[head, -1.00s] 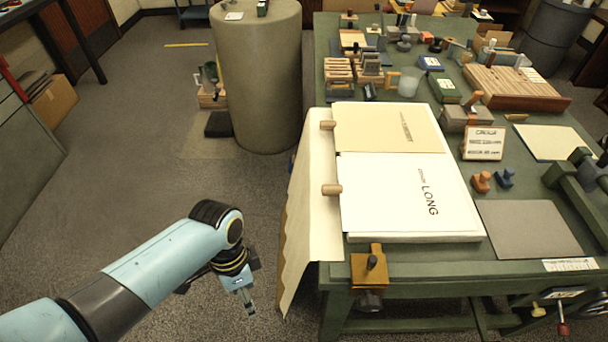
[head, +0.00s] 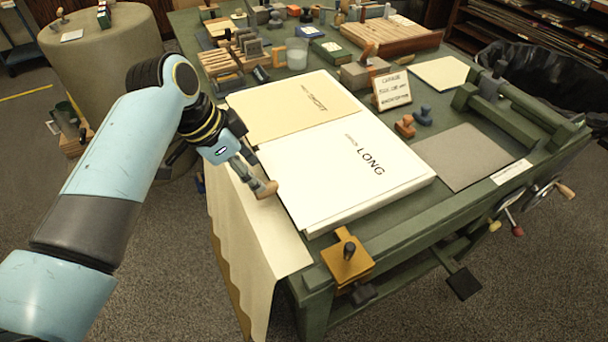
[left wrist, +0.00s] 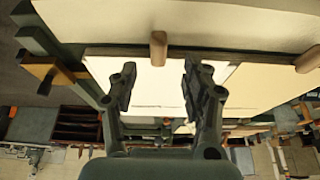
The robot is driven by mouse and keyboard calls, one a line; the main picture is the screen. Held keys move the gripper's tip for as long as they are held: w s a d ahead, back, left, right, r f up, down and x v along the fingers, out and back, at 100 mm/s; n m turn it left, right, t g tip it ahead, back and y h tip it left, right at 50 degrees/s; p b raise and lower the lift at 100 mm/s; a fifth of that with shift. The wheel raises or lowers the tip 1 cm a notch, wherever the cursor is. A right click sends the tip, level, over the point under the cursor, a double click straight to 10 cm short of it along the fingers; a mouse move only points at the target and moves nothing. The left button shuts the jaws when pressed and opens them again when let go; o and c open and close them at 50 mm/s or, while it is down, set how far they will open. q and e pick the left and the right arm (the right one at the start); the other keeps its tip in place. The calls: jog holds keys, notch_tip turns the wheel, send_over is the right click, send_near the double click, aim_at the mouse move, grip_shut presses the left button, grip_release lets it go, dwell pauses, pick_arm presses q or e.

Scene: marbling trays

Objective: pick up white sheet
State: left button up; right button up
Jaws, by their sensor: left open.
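The white sheet (head: 335,190), printed "LONG", lies flat on top of a thick stack at the front left of the green table. It also shows in the left wrist view (left wrist: 150,85), bright behind my fingers. A cream sheet (head: 270,112) lies just behind it. My left gripper (head: 258,178) is over the white sheet's left edge, close to a wooden peg (head: 268,190). In the left wrist view its two fingers (left wrist: 160,88) stand apart with nothing between them, and the peg (left wrist: 158,48) is beyond the tips. I cannot tell whether they touch anything. My right gripper is out of view.
A cream cloth or paper (head: 250,220) hangs over the table's left edge. An orange clamp (head: 346,258) sits at the front corner. A grey mat (head: 465,157), two small stamps and a lettered sign (head: 392,90) are to the right. Blocks and a glass crowd the back.

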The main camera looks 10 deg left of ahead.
pick_arm(q)
jog(key=x, duration=0.5)
jog(key=shift+s, duration=0.15)
jog(key=c, duration=0.9)
